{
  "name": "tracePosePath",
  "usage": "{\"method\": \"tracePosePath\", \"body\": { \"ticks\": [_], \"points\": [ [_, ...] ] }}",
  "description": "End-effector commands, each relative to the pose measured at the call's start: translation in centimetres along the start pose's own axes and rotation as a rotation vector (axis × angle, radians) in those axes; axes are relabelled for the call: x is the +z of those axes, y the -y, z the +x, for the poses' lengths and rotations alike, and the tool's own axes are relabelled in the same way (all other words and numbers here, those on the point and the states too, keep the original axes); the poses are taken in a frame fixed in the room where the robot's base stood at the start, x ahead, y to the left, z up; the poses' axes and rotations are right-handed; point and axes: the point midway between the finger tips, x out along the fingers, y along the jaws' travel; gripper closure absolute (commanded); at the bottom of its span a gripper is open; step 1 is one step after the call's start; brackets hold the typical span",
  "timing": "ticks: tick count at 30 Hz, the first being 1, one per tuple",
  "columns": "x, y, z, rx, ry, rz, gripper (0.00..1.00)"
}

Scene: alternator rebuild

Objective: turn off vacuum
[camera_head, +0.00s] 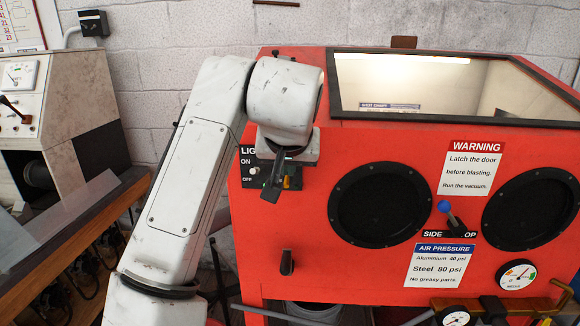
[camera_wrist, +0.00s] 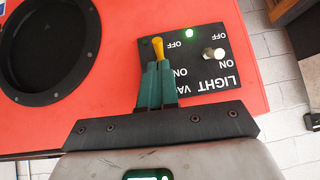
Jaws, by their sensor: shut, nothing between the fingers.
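The black switch panel (camera_head: 251,182) on the red cabinet carries LIGHT and VAC labels; the wrist view shows the same panel (camera_wrist: 200,75) upside down. The yellow vacuum lever (camera_wrist: 157,47) shows just past my fingertips, its tip level with the OFF label; its base is hidden by the fingers. The yellow lever also shows in the head view (camera_head: 286,183). My gripper (camera_wrist: 158,65) is shut and empty, its teal fingers against or very near the lever; contact is unclear. A silver light toggle (camera_wrist: 213,54) stands beside it. A green lamp (camera_wrist: 189,33) glows.
The red blasting cabinet (camera_head: 300,225) has two round black glove ports (camera_head: 382,204), a window on top and a blue-knobbed lever (camera_head: 445,207). A black knob (camera_head: 287,262) sits below the panel. A wooden bench (camera_head: 75,245) stands at left.

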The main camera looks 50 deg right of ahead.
Motion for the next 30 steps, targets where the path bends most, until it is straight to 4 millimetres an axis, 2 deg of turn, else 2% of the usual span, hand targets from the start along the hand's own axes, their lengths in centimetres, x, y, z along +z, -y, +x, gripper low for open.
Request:
{"method": "tracePosePath", "body": {
  "ticks": [9,20,25,30],
  "points": [
    [-1.3,-0.1,0.3,0.001,0.000,-0.001,1.00],
    [-1.3,-0.1,0.3,0.000,0.000,0.000,1.00],
    [-1.3,0.0,-1.1,0.000,-0.001,0.000,1.00],
    [-1.3,0.0,-4.3,-0.002,-0.003,0.001,1.00]
  ]
}}
